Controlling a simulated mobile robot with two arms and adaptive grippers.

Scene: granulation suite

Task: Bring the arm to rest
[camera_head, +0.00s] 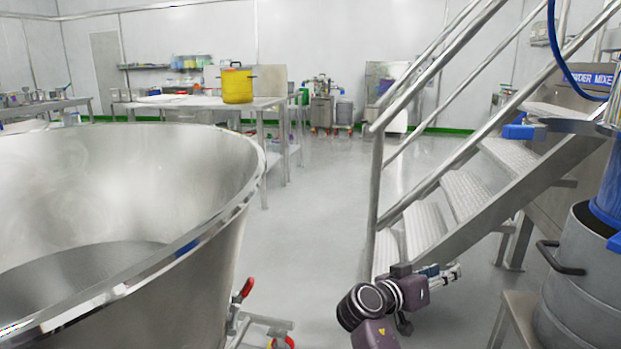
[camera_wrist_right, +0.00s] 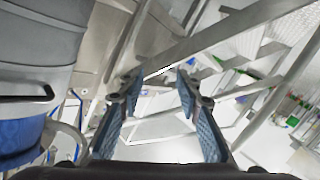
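My right arm (camera_head: 385,300) comes up from the bottom edge of the head view, right of centre. Its gripper (camera_head: 448,275) points to the right, in front of the foot of the metal stairs. In the right wrist view the two blue-padded fingers of this gripper (camera_wrist_right: 158,85) stand wide apart. Nothing is held between them; metal frame bars show behind the gap. My left arm and left gripper are in neither view.
A large steel bowl (camera_head: 225,260) fills the left. Stairs with railings (camera_head: 440,210) rise to the right. A steel drum (camera_head: 580,285) stands at the right edge, and a grey vessel (camera_wrist_right: 35,60) shows left in the wrist view. Open floor (camera_head: 320,220) lies between bowl and stairs.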

